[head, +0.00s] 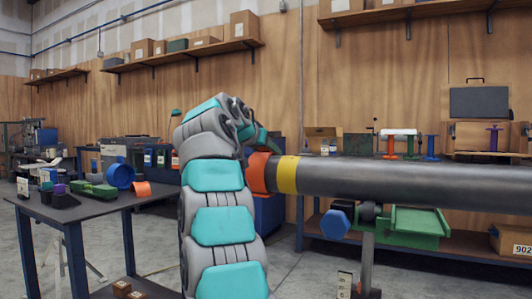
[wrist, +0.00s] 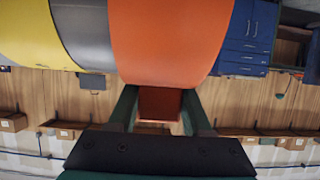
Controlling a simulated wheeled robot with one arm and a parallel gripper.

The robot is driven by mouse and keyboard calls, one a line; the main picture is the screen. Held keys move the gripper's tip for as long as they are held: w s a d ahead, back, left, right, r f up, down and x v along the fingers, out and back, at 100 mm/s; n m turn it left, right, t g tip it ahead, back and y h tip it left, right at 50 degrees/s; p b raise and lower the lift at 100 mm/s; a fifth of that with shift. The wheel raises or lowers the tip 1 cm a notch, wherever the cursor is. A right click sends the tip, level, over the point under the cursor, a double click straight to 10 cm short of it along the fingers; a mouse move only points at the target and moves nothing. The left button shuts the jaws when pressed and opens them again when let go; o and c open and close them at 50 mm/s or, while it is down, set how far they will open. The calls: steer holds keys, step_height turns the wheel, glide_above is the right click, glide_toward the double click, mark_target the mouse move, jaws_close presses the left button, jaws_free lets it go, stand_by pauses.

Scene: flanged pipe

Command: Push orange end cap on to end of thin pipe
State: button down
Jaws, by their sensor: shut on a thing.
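The orange end cap (head: 258,173) is at the left end of the dark grey pipe (head: 400,180), in line with it. In the wrist view the cap (wrist: 165,40) fills the top middle, with a short band of bare grey pipe (wrist: 84,35) between it and the yellow band (wrist: 28,35). My gripper (wrist: 160,98) is shut on the cap's small orange handle (wrist: 158,105), between its two dark green fingers. In the head view my gripper is at the cap's upper side, partly hidden by my arm. How deep the pipe sits inside the cap is hidden.
A table (head: 80,210) at left holds a blue ring (head: 120,176), another orange part (head: 142,189) and small dark parts. A blue hexagonal piece (head: 335,224) and a stand (head: 368,255) are under the pipe. A workbench (head: 460,243) stands behind. Small boxes lie low at front left.

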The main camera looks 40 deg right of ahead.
steer(key=shift+s+d, duration=0.1)
steer(key=shift+s, duration=0.2)
stand_by(0.4)
steer(key=shift+c, duration=1.3)
jaws_free()
steer(key=shift+r, duration=0.15)
steer(key=shift+r+p, duration=2.75)
steer(key=shift+r, duration=0.15)
